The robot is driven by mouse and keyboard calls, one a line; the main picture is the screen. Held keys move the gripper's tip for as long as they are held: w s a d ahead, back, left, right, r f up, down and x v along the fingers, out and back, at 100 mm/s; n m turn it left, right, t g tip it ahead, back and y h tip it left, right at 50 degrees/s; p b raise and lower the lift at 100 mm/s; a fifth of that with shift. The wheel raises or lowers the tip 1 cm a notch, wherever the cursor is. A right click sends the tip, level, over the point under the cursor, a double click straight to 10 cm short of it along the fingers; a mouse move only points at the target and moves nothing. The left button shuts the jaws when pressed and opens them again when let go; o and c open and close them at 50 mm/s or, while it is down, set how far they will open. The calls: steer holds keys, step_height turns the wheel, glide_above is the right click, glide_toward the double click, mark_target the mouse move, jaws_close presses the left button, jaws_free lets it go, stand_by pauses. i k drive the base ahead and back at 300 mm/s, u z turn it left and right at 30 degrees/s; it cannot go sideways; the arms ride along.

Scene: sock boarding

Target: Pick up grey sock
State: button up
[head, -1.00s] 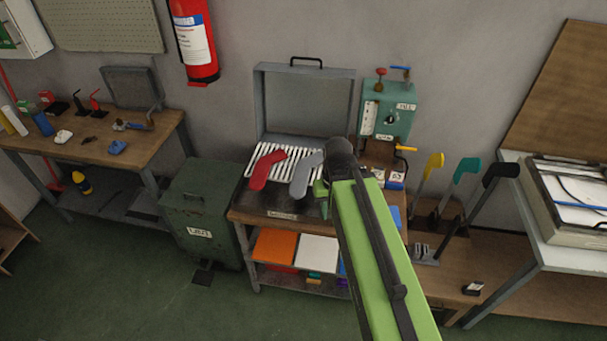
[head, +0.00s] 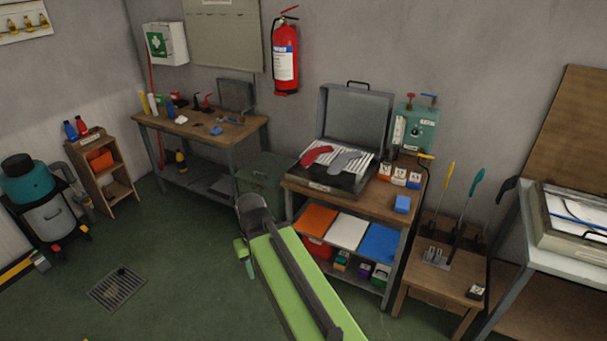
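The grey sock (head: 346,161) lies on the white slats of an open press box (head: 338,187), beside a red sock (head: 316,156) on its left. The box stands on a wooden bench (head: 385,201) with its lid up. My arm reaches up from the bottom of the head view, left of the bench and apart from the sock. My gripper (head: 247,263) is at its far end, low in front of the bench's left side.
A green bin (head: 262,176) is behind.

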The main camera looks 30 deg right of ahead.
mark_target(340, 162)
steer(key=u, duration=0.2)
steer(key=i, duration=0.45)
steer(key=u, duration=0.7)
steer(key=i, duration=1.15)
steer(key=z, duration=0.2)
steer(key=k, duration=0.8)
steer(key=z, duration=0.2)
steer(key=i, duration=0.8)
steer(key=u, duration=0.1)
